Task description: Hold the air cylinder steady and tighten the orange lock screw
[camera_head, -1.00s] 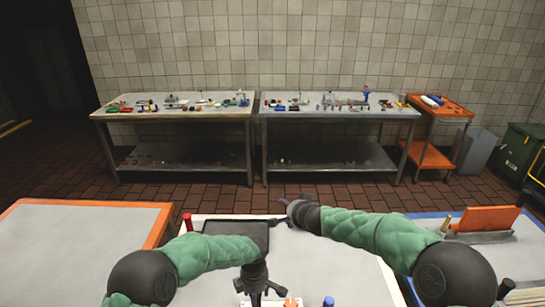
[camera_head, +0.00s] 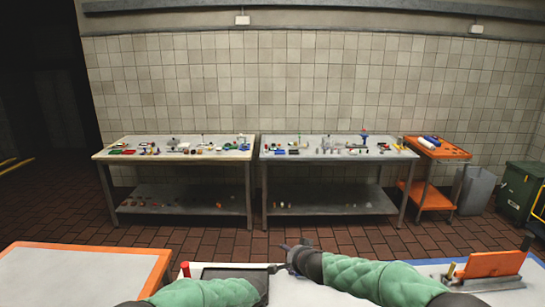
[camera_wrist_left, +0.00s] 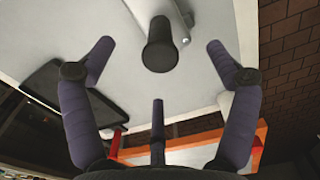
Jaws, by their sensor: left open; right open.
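In the left wrist view my left gripper (camera_wrist_left: 160,50) is open, its purple-grey fingers spread with nothing between them in contact. A dark, round-ended cylindrical part (camera_wrist_left: 160,55) stands between and beyond the fingertips; I cannot tell whether it is the air cylinder. A grey metal piece (camera_wrist_left: 186,14) is beside it. No orange lock screw can be made out in the current frames. In the head view my right gripper (camera_head: 291,250) is open over the far edge of the near table, right of the black tray. My left gripper's fingers are below the head view's edge.
A black tray (camera_head: 225,271) and a red-topped item (camera_head: 185,268) are on the near white table. An orange-edged table (camera_head: 75,275) is at left, an orange panel (camera_head: 495,264) at right. Two benches with small parts (camera_head: 175,157) (camera_head: 335,158) and an orange cart (camera_head: 437,149) stand against the wall.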

